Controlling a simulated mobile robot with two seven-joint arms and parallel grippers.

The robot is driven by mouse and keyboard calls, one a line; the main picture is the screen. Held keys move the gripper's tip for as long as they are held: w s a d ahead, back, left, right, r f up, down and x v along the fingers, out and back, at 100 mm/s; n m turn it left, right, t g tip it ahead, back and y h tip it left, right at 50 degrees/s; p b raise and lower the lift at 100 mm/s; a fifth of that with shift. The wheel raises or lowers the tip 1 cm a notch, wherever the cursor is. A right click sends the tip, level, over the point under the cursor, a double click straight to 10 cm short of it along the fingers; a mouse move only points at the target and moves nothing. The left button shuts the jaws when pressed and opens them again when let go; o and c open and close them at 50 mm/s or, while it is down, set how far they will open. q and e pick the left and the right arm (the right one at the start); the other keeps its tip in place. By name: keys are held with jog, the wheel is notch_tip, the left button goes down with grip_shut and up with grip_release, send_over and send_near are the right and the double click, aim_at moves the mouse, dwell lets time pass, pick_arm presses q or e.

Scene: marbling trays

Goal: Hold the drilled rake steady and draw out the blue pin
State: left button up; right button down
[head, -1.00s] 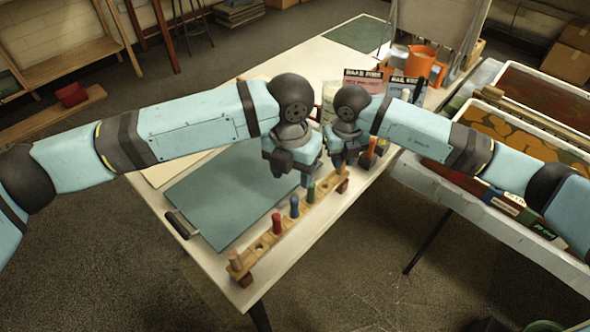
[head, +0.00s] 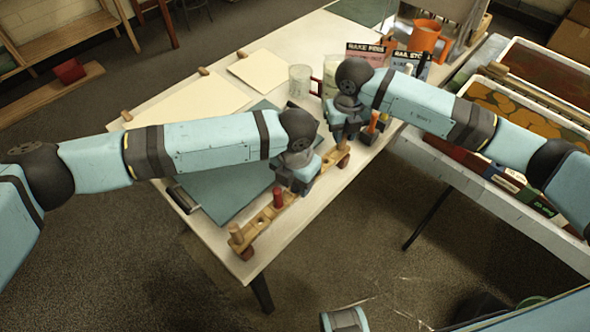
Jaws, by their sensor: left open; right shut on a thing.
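The drilled rake (head: 264,216) is a narrow wooden bar lying along the front edge of the white table, with a plain wooden pin (head: 236,233) at its near end and a red pin (head: 277,197) further along. My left gripper (head: 300,187) is open, low over the middle of the rake where the blue pin stood; it hides the blue pin and the green one. Whether the blue pin is between its fingers cannot be seen. My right gripper (head: 340,138) is shut at the far end of the rake, its fingertips partly hidden.
A teal mat (head: 215,195) lies behind the rake, with cream sheets (head: 190,105) beyond. A glass jar (head: 300,80), small signs (head: 366,52) and an orange jug (head: 425,36) stand further back. Marbling trays (head: 500,125) stand at the right.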

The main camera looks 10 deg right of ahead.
pick_arm(q)
jog(key=shift+f, duration=0.15)
jog(key=shift+c, duration=0.5)
grip_shut()
jog(key=c, duration=0.8)
grip_release()
grip_shut()
jog(key=shift+r, duration=0.5)
jog(key=shift+r, duration=3)
